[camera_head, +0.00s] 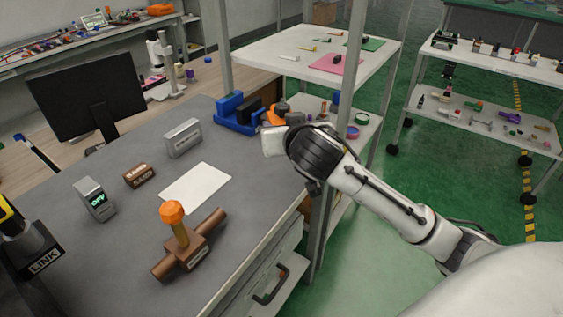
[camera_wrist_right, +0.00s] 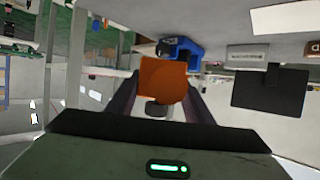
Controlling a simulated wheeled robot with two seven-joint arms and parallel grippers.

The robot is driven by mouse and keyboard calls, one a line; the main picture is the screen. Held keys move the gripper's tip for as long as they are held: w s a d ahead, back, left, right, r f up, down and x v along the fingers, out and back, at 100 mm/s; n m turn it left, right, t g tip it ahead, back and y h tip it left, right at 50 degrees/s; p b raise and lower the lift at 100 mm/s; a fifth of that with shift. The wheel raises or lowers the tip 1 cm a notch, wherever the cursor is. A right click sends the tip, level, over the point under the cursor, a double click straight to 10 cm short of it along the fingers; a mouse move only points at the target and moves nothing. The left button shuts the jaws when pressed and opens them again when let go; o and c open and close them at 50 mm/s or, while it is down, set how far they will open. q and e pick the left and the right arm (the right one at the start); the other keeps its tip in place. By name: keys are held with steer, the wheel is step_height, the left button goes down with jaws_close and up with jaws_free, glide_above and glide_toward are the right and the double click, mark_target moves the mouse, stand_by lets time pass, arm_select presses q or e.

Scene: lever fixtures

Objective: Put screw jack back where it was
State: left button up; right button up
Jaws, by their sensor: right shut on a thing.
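My right gripper (camera_head: 270,137) comes in from the right over the far right edge of the grey bench; the arm's wrist hides most of its fingers. In the right wrist view my right gripper (camera_wrist_right: 160,108) is shut on an orange block-like thing, which I take to be the screw jack (camera_wrist_right: 163,78). Part of this orange thing also shows just beyond the gripper in the head view (camera_head: 277,117). It is held near the blue vise-like thing (camera_head: 236,112); I cannot tell whether it touches the bench. My left gripper is not in view.
On the grey bench stand a brown fixture with an orange-topped lever (camera_head: 180,246), an OFF box (camera_head: 95,200), a small brown block (camera_head: 140,175), a grey box (camera_head: 183,138) and a black LINK fixture (camera_head: 35,255). A white sheet (camera_head: 196,187) lies flat. A shelf post (camera_head: 345,130) stands by my arm.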

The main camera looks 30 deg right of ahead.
glide_above(285, 172)
step_height(285, 172, down, 6)
steer(key=shift+d, duration=0.1)
steer(key=shift+w+f+b, duration=0.1)
steer(key=shift+f+b, duration=0.25)
steer(key=shift+f, duration=1.85)
steer(key=shift+f, duration=0.15)
steer(key=o, duration=1.3)
